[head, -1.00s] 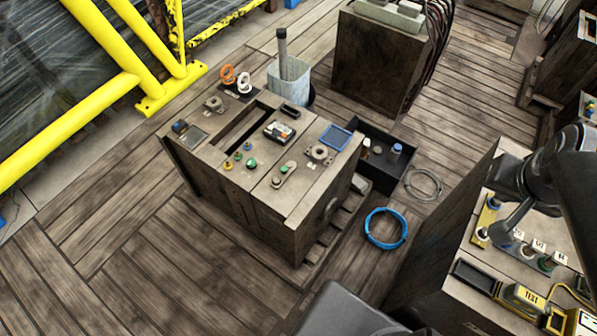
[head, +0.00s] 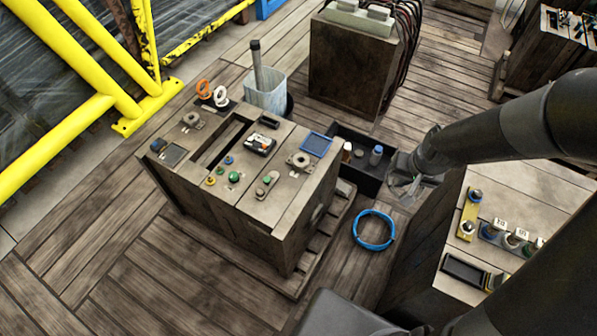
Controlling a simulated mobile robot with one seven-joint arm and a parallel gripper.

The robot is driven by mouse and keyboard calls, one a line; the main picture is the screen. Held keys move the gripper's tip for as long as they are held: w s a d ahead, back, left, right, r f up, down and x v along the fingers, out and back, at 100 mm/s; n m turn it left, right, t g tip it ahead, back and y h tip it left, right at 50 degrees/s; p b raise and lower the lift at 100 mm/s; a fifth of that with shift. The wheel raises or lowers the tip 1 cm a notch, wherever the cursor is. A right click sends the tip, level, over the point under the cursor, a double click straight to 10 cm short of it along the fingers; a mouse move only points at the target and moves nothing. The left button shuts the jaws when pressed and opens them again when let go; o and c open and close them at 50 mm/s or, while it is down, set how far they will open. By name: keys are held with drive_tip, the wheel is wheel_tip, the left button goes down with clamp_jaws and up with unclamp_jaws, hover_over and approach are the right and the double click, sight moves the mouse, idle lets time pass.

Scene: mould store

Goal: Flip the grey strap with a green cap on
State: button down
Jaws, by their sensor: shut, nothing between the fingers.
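The grey strap (head: 261,192) is a small rounded piece lying on top of the near wooden block (head: 285,215), towards its front right corner. Its green cap (head: 267,180) shows on it as a small spot; fine detail is too small to tell. My gripper (head: 407,188) is at the end of the arm coming in from the right, beyond the block's right side, above the floor near the black bin. It is shut and empty, well apart from the strap. Its fingertips are small and blurred.
A black bin (head: 372,184) and blue coil (head: 374,230) lie right. Another wooden block (head: 522,190) stands at right.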

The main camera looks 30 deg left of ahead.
sight(275, 183)
drive_tip(key=s+a+f+m+g+y, duration=0.1)
drive_tip(key=s+a+f+y, duration=0.1)
drive_tip(key=a+f, duration=0.5)
drive_tip(key=s+a+f+m+g+y, duration=0.1)
drive_tip(key=s+a+f+y, duration=0.2)
drive_tip(key=a, duration=1.1)
wheel_tip(275, 183, down, 4)
drive_tip(key=shift+s+a+f+m+y, duration=0.1)
drive_tip(key=shift+s+a+m+y, duration=0.15)
drive_tip(key=shift+y, duration=0.85)
drive_tip(key=x, duration=1)
drive_tip(key=shift+s, duration=0.15)
drive_tip(key=shift+a, duration=1.95)
drive_tip(key=shift+w+a+n+g, duration=0.4)
drive_tip(key=shift+n+g, duration=0.35)
drive_tip(key=shift+g, duration=0.05)
